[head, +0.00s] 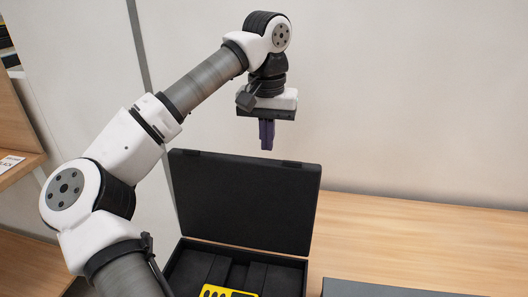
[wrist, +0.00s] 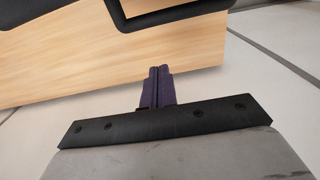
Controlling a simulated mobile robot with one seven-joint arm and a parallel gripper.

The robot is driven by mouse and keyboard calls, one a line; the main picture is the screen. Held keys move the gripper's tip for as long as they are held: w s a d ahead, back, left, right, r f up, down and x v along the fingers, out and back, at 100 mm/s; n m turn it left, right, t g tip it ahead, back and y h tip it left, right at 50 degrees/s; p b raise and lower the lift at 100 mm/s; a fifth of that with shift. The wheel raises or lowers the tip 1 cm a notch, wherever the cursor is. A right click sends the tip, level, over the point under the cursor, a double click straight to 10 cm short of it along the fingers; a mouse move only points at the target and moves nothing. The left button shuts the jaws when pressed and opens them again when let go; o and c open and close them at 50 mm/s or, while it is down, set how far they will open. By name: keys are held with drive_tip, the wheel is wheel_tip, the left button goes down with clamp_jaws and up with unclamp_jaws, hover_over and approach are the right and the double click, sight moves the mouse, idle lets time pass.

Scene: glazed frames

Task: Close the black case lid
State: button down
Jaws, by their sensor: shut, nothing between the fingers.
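The black case stands open on the wooden surface in the head view. Its lid (head: 247,202) is raised nearly upright, leaning slightly back, and its lower body (head: 291,279) is cut off by the bottom of the frame. A yellow item with dark slots lies inside the case. My gripper (head: 267,148) points down just above the lid's top edge and appears apart from it. Its purple fingers are shut and empty. They also show in the wrist view (wrist: 157,72), with dark edges, probably of the case, at the top of the frame.
The wooden surface (head: 420,240) is bare to the right of the case. Another dark flat object (head: 390,289) lies at the bottom right. A pale wall (head: 420,100) stands behind. A wooden shelf (head: 18,125) with a small label is at the left.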

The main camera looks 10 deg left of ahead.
drive_tip(key=s, duration=0.1)
drive_tip(key=s+f+p, duration=0.1)
drive_tip(key=s+p, duration=0.1)
drive_tip(key=shift+s+f, duration=0.35)
drive_tip(key=shift+f, duration=0.05)
drive_tip(key=shift+s+b, duration=0.1)
drive_tip(key=shift+b, duration=0.3)
